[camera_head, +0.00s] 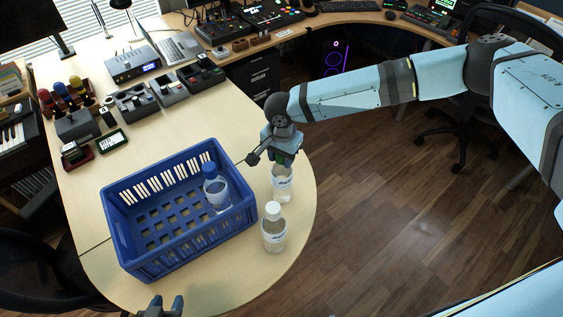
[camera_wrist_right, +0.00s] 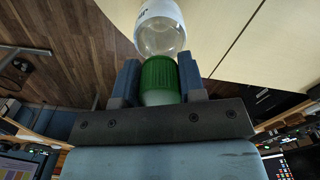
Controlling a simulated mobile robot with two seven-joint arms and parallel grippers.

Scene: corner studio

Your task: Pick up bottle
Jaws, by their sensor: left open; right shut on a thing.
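My right gripper (camera_head: 283,156) is shut on the green cap of a clear bottle (camera_head: 282,184) near the table's right edge. In the right wrist view the green cap sits between the two fingers (camera_wrist_right: 160,80), with the clear bottle (camera_wrist_right: 160,35) beyond it. I cannot tell whether the bottle touches the table. A white-capped clear bottle (camera_head: 274,232) stands upright on the table in front of it. A blue-capped bottle (camera_head: 215,190) is inside the blue crate (camera_head: 180,238). My left gripper (camera_head: 164,306) is open and empty at the bottom edge, in front of the crate.
The wooden table (camera_head: 240,120) holds several dark devices (camera_head: 137,101) along its back left. A laptop (camera_head: 178,47) stands farther back. A black office chair (camera_head: 458,140) stands on the floor at right.

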